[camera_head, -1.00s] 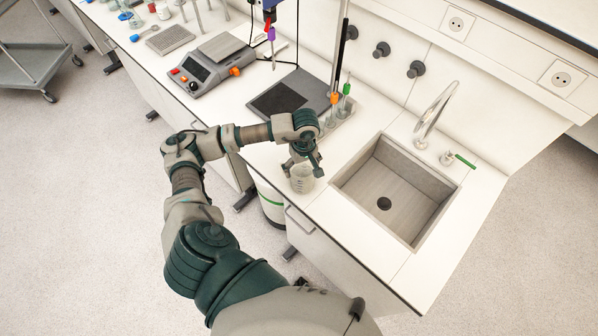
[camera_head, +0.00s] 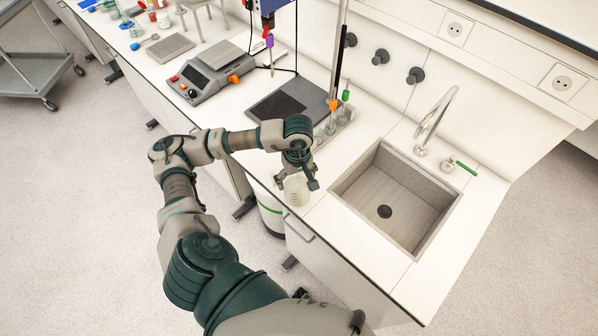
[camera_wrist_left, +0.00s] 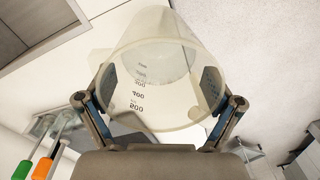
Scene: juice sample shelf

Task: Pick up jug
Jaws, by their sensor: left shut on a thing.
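The jug (camera_head: 297,191) is a small translucent beaker-like vessel near the front edge of the white counter, left of the sink. My left gripper (camera_head: 297,181) reaches down over it from above and partly covers it. In the left wrist view the jug (camera_wrist_left: 155,75) fills the middle, with printed volume marks on its wall. The two fingers of the left gripper (camera_wrist_left: 160,98) press on its opposite sides. Whether its base touches the counter is hard to tell. My right gripper is not in view.
A sink (camera_head: 397,198) with a tap (camera_head: 434,122) lies to the right. Behind the jug are a dark-topped stirrer plate (camera_head: 284,103) and a rack of tubes (camera_head: 338,122). A scale (camera_head: 211,73) stands farther left. A white bin (camera_head: 270,212) stands below the counter.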

